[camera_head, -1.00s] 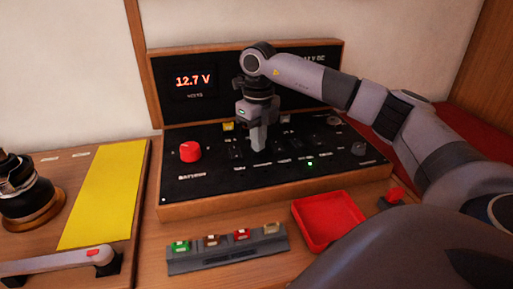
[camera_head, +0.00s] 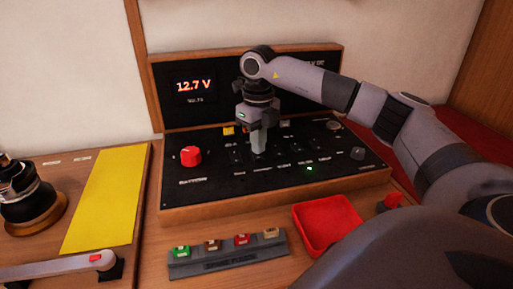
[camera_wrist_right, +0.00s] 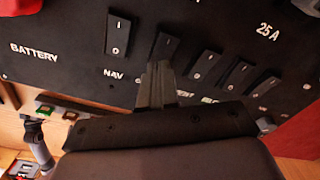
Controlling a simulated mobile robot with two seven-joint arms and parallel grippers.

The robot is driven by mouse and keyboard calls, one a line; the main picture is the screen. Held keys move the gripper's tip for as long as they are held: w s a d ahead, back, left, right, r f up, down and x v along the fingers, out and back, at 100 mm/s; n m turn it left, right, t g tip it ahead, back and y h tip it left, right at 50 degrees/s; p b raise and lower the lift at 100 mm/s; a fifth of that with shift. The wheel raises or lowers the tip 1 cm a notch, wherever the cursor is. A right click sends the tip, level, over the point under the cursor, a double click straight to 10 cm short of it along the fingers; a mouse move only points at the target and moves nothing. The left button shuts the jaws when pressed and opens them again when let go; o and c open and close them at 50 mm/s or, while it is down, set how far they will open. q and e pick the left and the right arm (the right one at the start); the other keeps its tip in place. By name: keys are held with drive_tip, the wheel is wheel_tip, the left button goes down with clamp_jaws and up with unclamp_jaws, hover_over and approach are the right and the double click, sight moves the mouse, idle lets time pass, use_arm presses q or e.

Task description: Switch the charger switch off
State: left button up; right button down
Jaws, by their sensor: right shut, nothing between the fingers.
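A black switch panel (camera_head: 222,180) in a wooden frame carries a row of rocker switches. My right gripper (camera_head: 259,154) is shut and empty, pointing down over the row. In the right wrist view its fingertips (camera_wrist_right: 158,66) are in front of the lower end of the second rocker (camera_wrist_right: 167,46); I cannot tell whether they touch. More rockers (camera_wrist_right: 206,65) run to the right. The label "NAV" is readable under the first rocker (camera_wrist_right: 117,35); the others are hidden or blurred, so I cannot tell which is the charger switch. A green light (camera_head: 310,168) glows near the row's right part. My left gripper is not in view.
A red battery knob (camera_head: 190,156) stands left of the switches. Behind is an upright display (camera_head: 194,86) reading 12.7 V. In front are a fuse holder (camera_head: 225,264) and a red tray (camera_head: 327,222). A yellow mat (camera_head: 105,200) lies left.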

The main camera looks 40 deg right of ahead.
sight(258, 157)
drive_tip(key=shift+r+p, duration=2.2)
drive_tip(key=shift+r, duration=0.6)
drive_tip(key=shift+f, duration=0.15)
